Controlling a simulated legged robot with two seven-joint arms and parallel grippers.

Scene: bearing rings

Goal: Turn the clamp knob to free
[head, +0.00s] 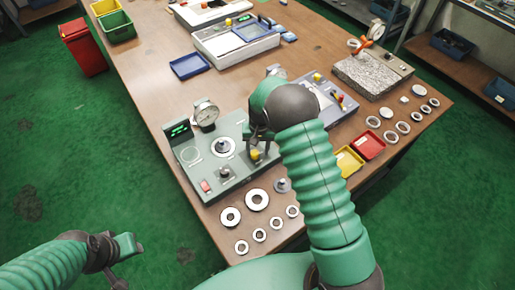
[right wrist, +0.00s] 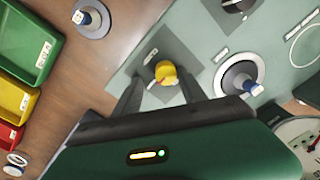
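The clamp knob (head: 256,155) is a small yellow knob on the front right of a grey-green gauge station (head: 230,181). In the right wrist view the yellow knob (right wrist: 166,72) sits on a dark grey square plate with a small label beside it. My right gripper (head: 258,143) is over the knob, pointing down. In the right wrist view its two dark fingers (right wrist: 160,84) stand apart on either side of the knob, with gaps showing. My left gripper (head: 124,246) is at the lower left over the green floor, away from the table; its fingers do not show clearly.
The station also carries a dial gauge (head: 205,113), a round post (head: 223,147) and a red switch (head: 206,186). Several metal rings (head: 257,199) lie in front. Yellow (head: 349,162) and red (head: 369,145) trays stand to the right. A blue tray (head: 190,66) lies behind.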

